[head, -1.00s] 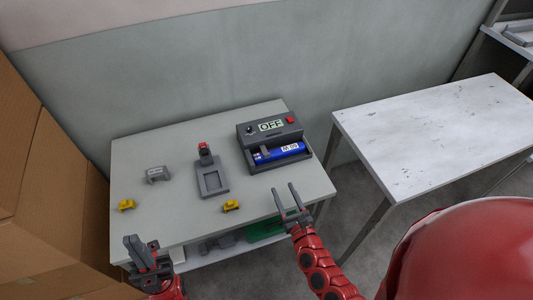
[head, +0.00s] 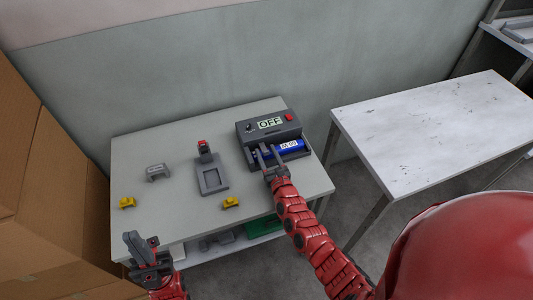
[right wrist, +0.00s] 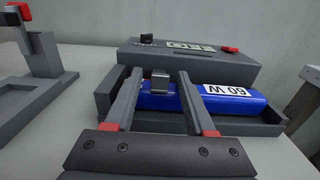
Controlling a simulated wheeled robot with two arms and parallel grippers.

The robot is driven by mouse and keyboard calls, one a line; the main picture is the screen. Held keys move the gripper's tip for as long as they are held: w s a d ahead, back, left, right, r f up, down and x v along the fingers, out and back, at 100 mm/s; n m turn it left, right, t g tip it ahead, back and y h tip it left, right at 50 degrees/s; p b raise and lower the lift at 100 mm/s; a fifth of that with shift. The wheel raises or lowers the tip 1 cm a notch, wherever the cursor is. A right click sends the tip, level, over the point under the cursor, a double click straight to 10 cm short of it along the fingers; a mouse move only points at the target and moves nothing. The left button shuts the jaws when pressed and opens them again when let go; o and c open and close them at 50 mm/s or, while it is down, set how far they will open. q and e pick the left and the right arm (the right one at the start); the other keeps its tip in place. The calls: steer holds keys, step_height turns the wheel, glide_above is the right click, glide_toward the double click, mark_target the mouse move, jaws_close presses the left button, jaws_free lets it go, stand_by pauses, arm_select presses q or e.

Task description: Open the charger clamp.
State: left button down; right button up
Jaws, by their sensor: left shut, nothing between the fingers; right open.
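The charger (head: 268,127) is a dark grey box with an OFF display, a black knob and a red button, at the back right of the table. A blue battery (head: 291,146) with a white label lies in its front tray; it also shows in the right wrist view (right wrist: 212,101). A small grey metal clamp (right wrist: 160,78) sits over the battery's left part. My right gripper (head: 266,152) is open, its fingers (right wrist: 157,80) on either side of the clamp; contact is unclear. My left gripper (head: 141,242) is shut and empty at the table's front left.
A grey stand (head: 212,178) with a red-topped post is left of the charger. Two yellow pieces (head: 127,202) (head: 231,202) and a grey bracket (head: 157,172) lie on the table. A second, bare table (head: 430,130) stands to the right. Cardboard boxes (head: 50,190) border the left.

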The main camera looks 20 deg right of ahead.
jaws_close()
stand_by(0.3)
